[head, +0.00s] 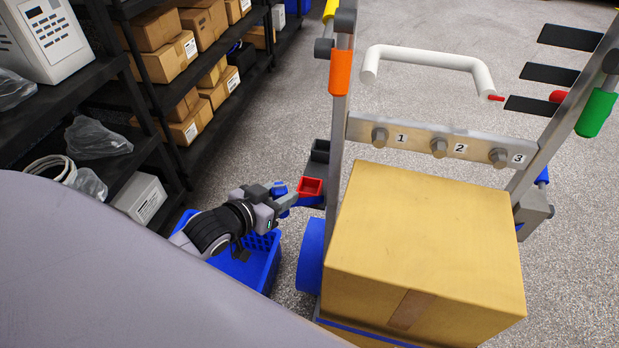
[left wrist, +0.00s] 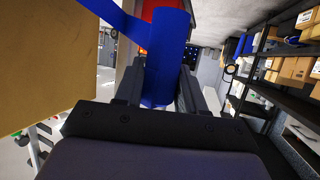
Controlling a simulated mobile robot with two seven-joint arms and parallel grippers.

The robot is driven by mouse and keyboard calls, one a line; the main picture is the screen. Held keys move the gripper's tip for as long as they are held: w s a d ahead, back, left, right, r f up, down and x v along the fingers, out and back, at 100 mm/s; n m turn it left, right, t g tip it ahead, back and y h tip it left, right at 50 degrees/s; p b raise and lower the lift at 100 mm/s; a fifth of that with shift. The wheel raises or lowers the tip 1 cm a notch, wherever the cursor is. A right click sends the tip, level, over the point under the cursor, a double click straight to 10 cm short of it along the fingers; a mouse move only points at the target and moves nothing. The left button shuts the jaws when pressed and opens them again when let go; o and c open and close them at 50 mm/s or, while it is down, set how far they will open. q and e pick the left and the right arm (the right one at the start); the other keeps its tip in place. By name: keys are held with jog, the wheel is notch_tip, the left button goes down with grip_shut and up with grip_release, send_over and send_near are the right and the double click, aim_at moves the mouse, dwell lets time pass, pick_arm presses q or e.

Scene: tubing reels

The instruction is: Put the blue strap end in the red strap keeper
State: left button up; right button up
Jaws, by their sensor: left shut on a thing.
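My left gripper (head: 287,198) is shut on the blue strap end (head: 279,188), just left of the cart. In the left wrist view the blue strap end (left wrist: 165,60) stands between the two fingers of the left gripper (left wrist: 160,88), and a blue band runs from it to the upper left. The red strap keeper (head: 311,187) is a small open-topped box on the cart's left side, just right of my fingertips. The strap end is outside the keeper. A red patch shows behind the strap in the left wrist view, partly hidden. My right gripper is not in view.
A cardboard box (head: 425,235) fills the cart right of the keeper. The cart's upright (head: 337,130) and numbered crossbar (head: 415,138) stand behind it. A blue crate (head: 262,262) is below my left arm. Dark shelves (head: 170,165) hold boxes at left.

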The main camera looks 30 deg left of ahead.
pick_arm(q)
jog(key=shift+r+b+x, duration=0.2)
jog(key=shift+b+x, duration=0.3)
jog(key=shift+x, duration=2.3)
jog(key=shift+r+b+x, duration=0.15)
jog(key=shift+b+x, duration=0.35)
jog(key=shift+x, duration=2.3)
jog(key=shift+d, duration=0.1)
jog(key=o, duration=0.8)
jog(key=shift+f, duration=0.1)
